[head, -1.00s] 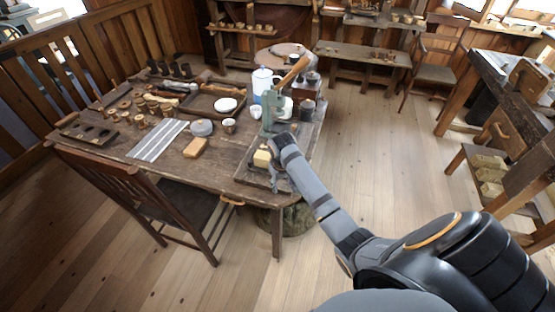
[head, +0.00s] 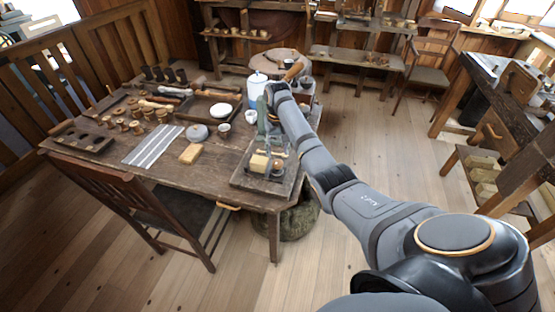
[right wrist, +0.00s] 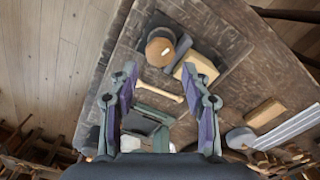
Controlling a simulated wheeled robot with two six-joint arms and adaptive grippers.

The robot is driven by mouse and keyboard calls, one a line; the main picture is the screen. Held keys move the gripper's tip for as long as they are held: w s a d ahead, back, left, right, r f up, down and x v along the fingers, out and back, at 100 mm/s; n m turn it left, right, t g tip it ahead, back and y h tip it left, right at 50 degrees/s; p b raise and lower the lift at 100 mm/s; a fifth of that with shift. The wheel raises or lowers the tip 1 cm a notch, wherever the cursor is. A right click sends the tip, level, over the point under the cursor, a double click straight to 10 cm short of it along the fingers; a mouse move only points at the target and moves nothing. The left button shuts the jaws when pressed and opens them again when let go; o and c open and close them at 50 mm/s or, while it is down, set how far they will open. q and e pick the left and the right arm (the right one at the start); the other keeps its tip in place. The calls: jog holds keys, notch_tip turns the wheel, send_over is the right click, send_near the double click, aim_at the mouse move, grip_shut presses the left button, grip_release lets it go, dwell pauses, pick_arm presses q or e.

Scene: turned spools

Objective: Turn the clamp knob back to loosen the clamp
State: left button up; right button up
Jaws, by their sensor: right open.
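The clamp knob (right wrist: 160,48), round and wooden with a pale mark on top, is near the top of the right wrist view. It also shows in the head view (head: 278,167) at the table's near right corner. A yellowish block (right wrist: 200,68) is beside it and also shows in the head view (head: 259,163). My right gripper (right wrist: 160,76) is open and empty, its fingertips apart from the knob. A green press-like frame (right wrist: 150,124) shows between the fingers. My left gripper is in neither view.
The wooden table (head: 226,180) holds a striped cloth (head: 152,145), a tan block (head: 191,154), a grey round lid (head: 197,132) and several spools.

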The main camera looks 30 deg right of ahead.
aim_at(278, 162)
notch_tip(278, 162, down, 6)
jog(key=shift+r, duration=0.1)
jog(key=shift+c, duration=0.3)
jog(key=c, duration=0.8)
jog(key=shift+r, duration=0.1)
